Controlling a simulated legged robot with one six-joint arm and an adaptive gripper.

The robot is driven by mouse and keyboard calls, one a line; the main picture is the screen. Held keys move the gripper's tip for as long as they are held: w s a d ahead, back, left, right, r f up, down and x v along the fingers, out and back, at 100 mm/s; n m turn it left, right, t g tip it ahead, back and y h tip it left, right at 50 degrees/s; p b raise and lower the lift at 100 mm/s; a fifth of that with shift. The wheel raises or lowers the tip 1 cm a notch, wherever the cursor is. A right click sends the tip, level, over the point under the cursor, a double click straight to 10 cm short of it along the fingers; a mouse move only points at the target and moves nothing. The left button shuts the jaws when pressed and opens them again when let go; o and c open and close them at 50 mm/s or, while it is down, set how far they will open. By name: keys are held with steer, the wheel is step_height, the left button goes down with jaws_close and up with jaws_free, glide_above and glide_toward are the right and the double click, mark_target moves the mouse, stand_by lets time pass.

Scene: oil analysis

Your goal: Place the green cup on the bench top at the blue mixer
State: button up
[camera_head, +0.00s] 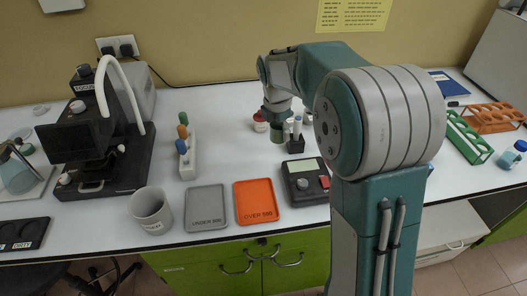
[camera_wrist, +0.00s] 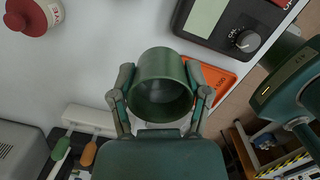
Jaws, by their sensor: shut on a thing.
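The green cup (camera_wrist: 164,68) is between the two fingers of my gripper (camera_wrist: 163,98) in the wrist view, with its open mouth facing the camera. The fingers press on its sides. In the head view my gripper (camera_head: 277,118) is over the back middle of the bench top (camera_head: 225,120), and the cup (camera_head: 277,134) shows just under it. I cannot tell whether the cup touches the bench. No blue mixer can be clearly made out; my arm hides part of the bench.
A grey-black device with a knob (camera_head: 305,180), an orange tray (camera_head: 256,202) and a grey tray (camera_head: 206,208) are nearer. Bare bench lies left of the jar.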

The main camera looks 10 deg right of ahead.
steer(key=w+a+f, duration=0.2)
steer(key=a+f, duration=0.1)
steer(key=a, duration=0.2)
glide_above(246, 160)
step_height(246, 160, down, 5)
steer(key=shift+s+d+r, duration=0.1)
steer(key=shift+r, duration=0.05)
steer(key=shift+a+f, duration=0.2)
steer(key=shift+f, duration=0.1)
steer(key=shift+a+f, duration=0.1)
steer(key=shift+f, duration=1.55)
steer(key=o, duration=1.2)
steer(key=shift+f, duration=0.1)
steer(key=shift+c, duration=0.2)
